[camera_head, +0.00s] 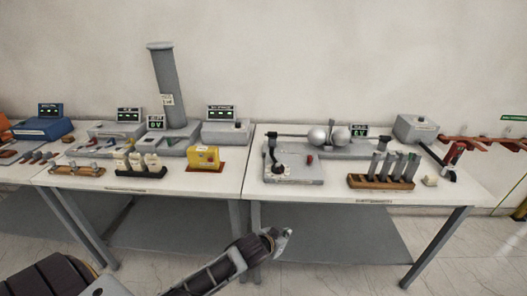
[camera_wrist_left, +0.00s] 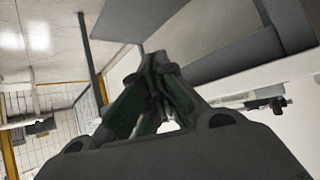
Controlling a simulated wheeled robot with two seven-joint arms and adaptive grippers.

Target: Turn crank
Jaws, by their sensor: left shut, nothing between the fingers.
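The crank (camera_head: 274,152) is a dark upright handle on a grey base plate (camera_head: 293,176), at the left of the right-hand table in the head view. A round dark knob sits on the same plate, with a small red part beside it. My left gripper (camera_head: 280,240) is shut and empty, in front of and below the table edge, clearly apart from the crank. In the left wrist view its fingers (camera_wrist_left: 155,90) meet, with nothing held. The crank cannot be made out in the wrist view. My right gripper is not in view.
The left table carries a yellow box (camera_head: 204,157) and a tall grey column (camera_head: 167,85). Open floor lies in front.

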